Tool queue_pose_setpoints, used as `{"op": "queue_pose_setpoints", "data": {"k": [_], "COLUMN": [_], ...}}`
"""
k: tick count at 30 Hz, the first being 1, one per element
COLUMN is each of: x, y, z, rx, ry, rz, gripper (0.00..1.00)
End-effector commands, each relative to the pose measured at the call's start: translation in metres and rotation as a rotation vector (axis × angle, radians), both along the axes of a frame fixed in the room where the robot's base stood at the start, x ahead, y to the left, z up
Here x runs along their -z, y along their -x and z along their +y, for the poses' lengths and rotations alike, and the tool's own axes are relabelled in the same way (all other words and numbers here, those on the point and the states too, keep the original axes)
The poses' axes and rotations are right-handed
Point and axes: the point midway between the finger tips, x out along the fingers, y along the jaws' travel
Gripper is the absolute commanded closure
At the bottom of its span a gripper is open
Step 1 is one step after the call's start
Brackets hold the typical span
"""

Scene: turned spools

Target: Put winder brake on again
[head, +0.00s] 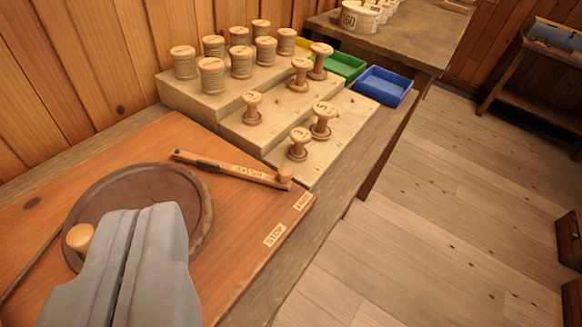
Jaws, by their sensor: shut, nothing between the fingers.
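The winder brake (230,168) is a dark lever with a pale strip reading BRAKE and a wooden knob (285,173) at its right end. Its knob end lies by the FREE label (303,201), apart from the STOP label (275,235). The winder's dark round plate (185,190) with an orange knob (80,237) sits on the orange wooden board (235,225). My gripper (148,212) is shut and empty. In the picture it covers the lower part of the plate, left of and below the lever. Its height over the plate is unclear.
A stepped wooden stand (235,130) behind the lever bears several numbered spools. Yellow (303,44), green (344,66) and blue (383,86) trays stand at its right. A plank wall (70,80) rises at left. The floor (440,200) at right is clear.

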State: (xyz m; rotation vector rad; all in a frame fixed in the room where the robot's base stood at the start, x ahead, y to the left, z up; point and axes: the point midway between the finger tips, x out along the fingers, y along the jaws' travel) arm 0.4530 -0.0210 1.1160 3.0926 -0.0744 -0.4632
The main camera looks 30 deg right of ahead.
Motion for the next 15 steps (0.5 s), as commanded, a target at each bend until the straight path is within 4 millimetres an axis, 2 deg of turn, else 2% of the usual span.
{"op": "queue_pose_setpoints", "data": {"k": [3,15], "x": [0.004,0.025], "y": [-0.025,-0.098], "z": [-0.008,-0.037], "rx": [0.014,0.046], "ry": [0.002,-0.003], "rz": [0.072,0.302], "gripper": [1.0,1.0]}}
